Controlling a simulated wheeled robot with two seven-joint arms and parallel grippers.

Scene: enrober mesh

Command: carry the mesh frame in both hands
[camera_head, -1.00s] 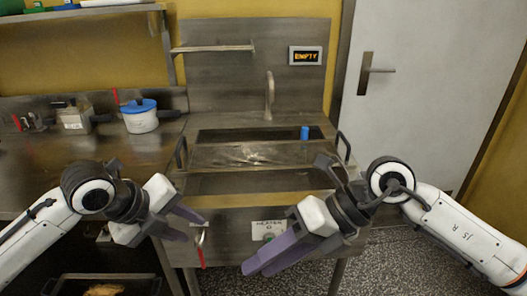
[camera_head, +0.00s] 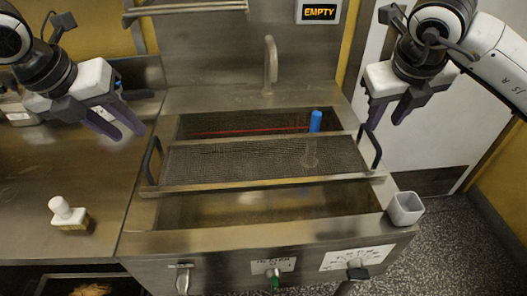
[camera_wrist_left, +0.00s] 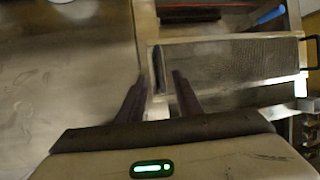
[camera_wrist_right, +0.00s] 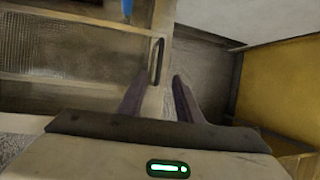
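The mesh frame (camera_head: 225,160) lies across the open basin of the steel machine, with a dark upright handle at each end. The left handle (camera_head: 151,160) and the right handle (camera_head: 371,147) both stand free. My left gripper (camera_head: 128,130) is open and empty, above and to the left of the left handle; in the left wrist view that handle (camera_wrist_left: 158,70) shows just beyond the fingertips. My right gripper (camera_head: 388,112) is open and empty, above and right of the right handle; in the right wrist view that handle (camera_wrist_right: 156,62) is beyond the fingertips.
A small grey cup (camera_head: 405,208) sits at the machine's right corner. A white-knobbed tool (camera_head: 68,213) stands on the left counter. A display (camera_head: 319,12) reads EMPTY.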

